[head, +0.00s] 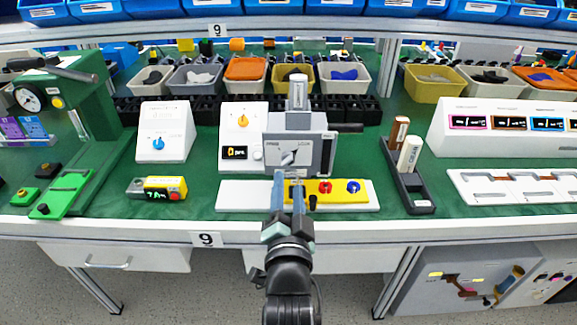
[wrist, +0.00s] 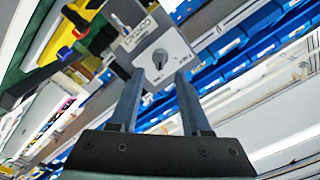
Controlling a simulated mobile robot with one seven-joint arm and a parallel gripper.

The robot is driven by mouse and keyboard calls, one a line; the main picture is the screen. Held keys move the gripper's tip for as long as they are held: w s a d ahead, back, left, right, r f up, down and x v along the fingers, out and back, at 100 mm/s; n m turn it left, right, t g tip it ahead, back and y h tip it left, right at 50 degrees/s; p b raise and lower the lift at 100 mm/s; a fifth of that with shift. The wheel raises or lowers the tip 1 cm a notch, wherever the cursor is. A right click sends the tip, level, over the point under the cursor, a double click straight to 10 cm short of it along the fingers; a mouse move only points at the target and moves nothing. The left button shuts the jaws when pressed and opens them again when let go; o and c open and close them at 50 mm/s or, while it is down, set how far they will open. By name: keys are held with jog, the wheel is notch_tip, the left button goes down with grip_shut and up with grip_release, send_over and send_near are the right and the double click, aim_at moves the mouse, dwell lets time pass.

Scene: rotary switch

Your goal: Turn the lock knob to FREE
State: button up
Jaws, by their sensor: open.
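The lock knob (head: 288,158) is a small knob on the face of a grey plate (head: 309,145) on the instrument at the bench's middle. In the wrist view the knob (wrist: 160,58) is round and dark with a pale pointer, on the light grey plate (wrist: 178,46). Printing surrounds it, but I cannot read surely which mark the pointer faces. My gripper (head: 288,182) is open and empty, with its two blue-grey fingers pointing at the plate from in front. In the wrist view the knob shows between and beyond the fingertips (wrist: 157,78), apparently untouched.
The instrument's base carries a yellow panel (head: 338,187) with red and blue knobs, just right of my fingers. A white box with an orange knob (head: 242,121) stands to the left. A black tray (head: 417,200) with upright blocks stands to the right.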

aim_at(289, 165)
jog(key=shift+w, duration=3.2)
jog(key=shift+c, duration=0.3)
grip_shut()
